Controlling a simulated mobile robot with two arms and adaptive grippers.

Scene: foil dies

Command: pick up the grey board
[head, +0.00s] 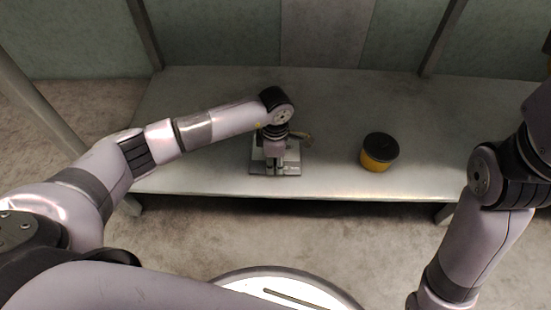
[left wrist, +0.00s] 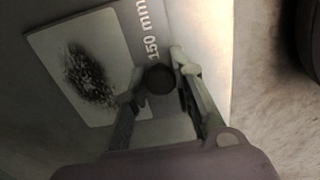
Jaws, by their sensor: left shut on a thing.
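The grey board (head: 293,156) lies at the front middle of the bench, under my left gripper (head: 275,168). In the left wrist view the board (left wrist: 190,35) carries the print "150 mm" and a pale square panel (left wrist: 50,50) with a dark speckled patch. My left gripper (left wrist: 158,82) is shut on the board at a dark round knob (left wrist: 158,78) between its fingers. The gripper and wrist hide part of the board. I cannot tell whether the board is clear of the bench. My right arm comes in at the right, but its gripper is out of view.
The grey bench (head: 210,95) has a yellow pot with a black lid (head: 380,152) to the right of the board. The bench is clear at the back and far right.

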